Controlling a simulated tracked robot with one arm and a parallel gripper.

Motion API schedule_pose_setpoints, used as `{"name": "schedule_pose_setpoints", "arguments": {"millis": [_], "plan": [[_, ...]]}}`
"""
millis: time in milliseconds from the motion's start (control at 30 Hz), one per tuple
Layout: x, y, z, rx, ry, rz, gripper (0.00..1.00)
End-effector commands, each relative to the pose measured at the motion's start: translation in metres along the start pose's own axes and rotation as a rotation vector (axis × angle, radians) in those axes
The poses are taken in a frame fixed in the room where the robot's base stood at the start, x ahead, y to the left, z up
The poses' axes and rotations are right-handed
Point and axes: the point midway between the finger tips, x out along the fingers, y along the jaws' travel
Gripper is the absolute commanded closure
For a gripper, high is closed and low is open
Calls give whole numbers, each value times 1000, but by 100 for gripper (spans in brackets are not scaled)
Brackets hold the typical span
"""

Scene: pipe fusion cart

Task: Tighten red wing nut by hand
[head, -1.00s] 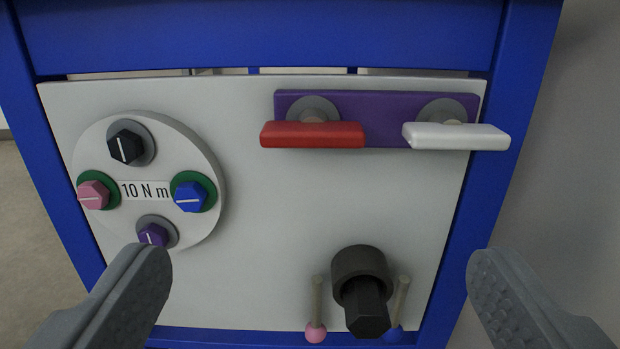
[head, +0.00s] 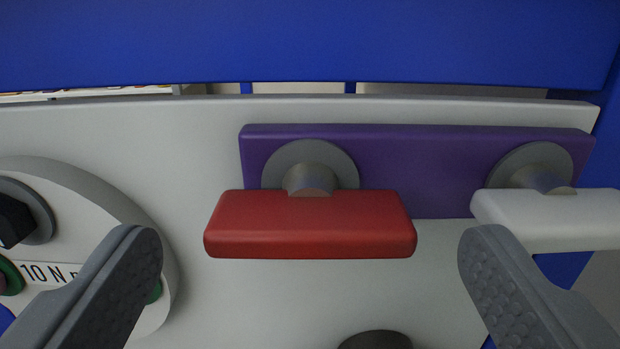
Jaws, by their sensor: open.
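The red wing nut (head: 310,224) is a wide, flat red bar lying level on a grey stud with a round grey washer (head: 345,165). It is mounted on the purple plate (head: 425,165) on the white panel. My gripper (head: 311,245) is open and empty. Its left finger shows left of the red bar and its right finger right of it, with gaps on both sides. The fingers look nearer to the camera than the bar, and I see no contact.
A white wing nut (head: 555,218) sits close on the right, partly behind my right finger. A round disc (head: 110,220) marked "10 N m" with bolts is on the left. A dark socket (head: 375,341) shows at the bottom edge. A blue frame beam (head: 300,40) crosses above.

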Motion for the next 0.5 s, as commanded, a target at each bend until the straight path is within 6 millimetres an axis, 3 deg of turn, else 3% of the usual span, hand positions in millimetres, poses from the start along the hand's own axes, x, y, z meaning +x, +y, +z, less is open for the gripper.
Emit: {"name": "schedule_pose_setpoints", "arguments": {"millis": [233, 500], "plan": [[20, 0, 1, 1, 0, 0, 15], [26, 0, 0, 0, 0, 0, 15]]}}
